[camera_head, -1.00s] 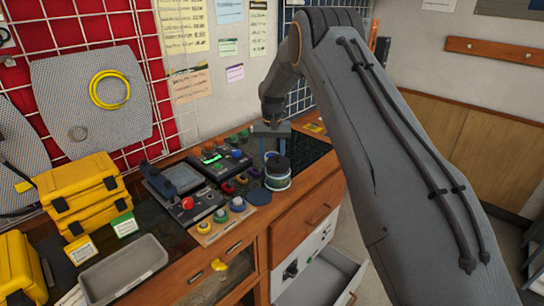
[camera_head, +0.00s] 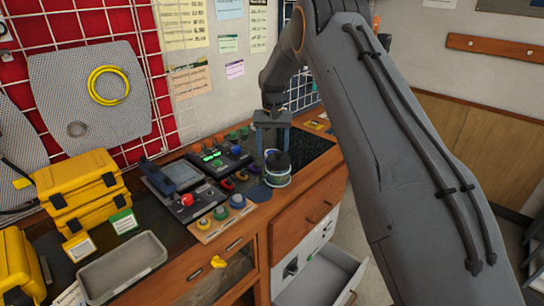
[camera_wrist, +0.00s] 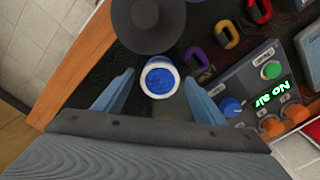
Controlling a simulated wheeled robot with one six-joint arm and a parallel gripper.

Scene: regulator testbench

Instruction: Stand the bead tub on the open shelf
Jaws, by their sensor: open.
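The bead tub (camera_head: 277,181), a small pale round tub, stands on the bench in the head view. In the wrist view the tub (camera_wrist: 160,78) shows from above, with a white rim and blue contents. My gripper (camera_head: 273,150) is open above the tub in the head view. In the wrist view its two blue-grey fingers lie apart on either side of the tub, with gaps at both sides. A dark rounded thing (camera_head: 278,160) shows at the tub's top or just behind it; I cannot tell which. I cannot make out the open shelf for sure.
A dark disc (camera_head: 258,194) lies close in front of the tub. Coloured hooks (camera_head: 240,174) and a lit control box (camera_head: 218,155) stand to the left. Yellow cases (camera_head: 80,185) and a grey tray (camera_head: 122,268) are farther left. An open drawer (camera_head: 330,275) juts out below.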

